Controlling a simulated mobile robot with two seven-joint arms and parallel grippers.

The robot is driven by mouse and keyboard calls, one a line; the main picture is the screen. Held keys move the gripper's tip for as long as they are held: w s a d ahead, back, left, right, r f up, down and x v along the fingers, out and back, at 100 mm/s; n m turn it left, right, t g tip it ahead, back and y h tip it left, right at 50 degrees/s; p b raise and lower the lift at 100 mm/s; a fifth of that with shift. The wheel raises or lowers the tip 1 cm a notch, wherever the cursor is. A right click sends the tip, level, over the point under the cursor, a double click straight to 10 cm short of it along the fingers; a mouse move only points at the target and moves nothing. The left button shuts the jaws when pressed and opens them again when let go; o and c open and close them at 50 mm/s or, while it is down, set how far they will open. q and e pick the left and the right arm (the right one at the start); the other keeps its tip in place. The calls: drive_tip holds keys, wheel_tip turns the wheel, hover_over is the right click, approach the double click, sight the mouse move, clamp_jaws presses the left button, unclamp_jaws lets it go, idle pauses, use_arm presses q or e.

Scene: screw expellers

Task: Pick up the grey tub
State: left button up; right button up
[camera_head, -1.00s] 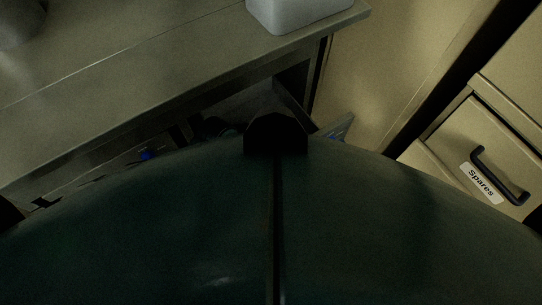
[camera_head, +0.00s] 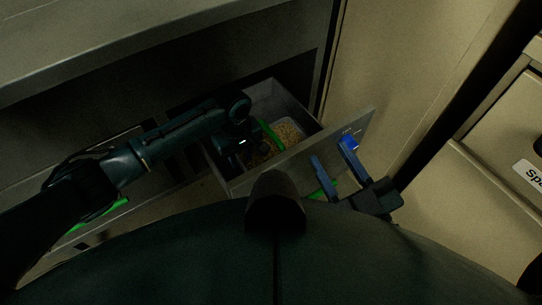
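No tub stands on the visible part of the counter. A pale-rimmed tub with tan grainy contents (camera_head: 289,131) sits inside an open grey drawer (camera_head: 270,90); I cannot tell whether it is the grey tub. My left gripper (camera_head: 246,148) is over the left part of the drawer, beside these contents; its fingers are dark and hidden.
The grey counter (camera_head: 130,40) runs above the drawer, at upper left. A tan cabinet panel (camera_head: 400,60) stands to the right of the drawer. Another cabinet with a label (camera_head: 529,174) is at the far right. Dim floor shows below the drawer.

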sight(242, 167)
use_arm(q)
drive_tip(key=shift+f, duration=0.85)
drive_tip(key=shift+w+f+b, duration=0.1)
drive_tip(key=shift+f+b, duration=0.5)
drive_tip(key=shift+b, duration=0.05)
drive_tip(key=f+b, duration=0.2)
drive_tip(key=f, duration=0.2)
drive_tip(key=shift+w+a+b, duration=0.2)
drive_tip(key=shift+a+b, duration=0.05)
drive_tip(key=shift+b, duration=0.15)
use_arm(e)
drive_tip(key=shift+w+a+m+y, duration=0.15)
drive_tip(key=shift+a+m+y, duration=0.25)
drive_tip(key=shift+m+y, duration=0.1)
use_arm(q)
drive_tip(key=shift+c, duration=0.3)
clamp_jaws()
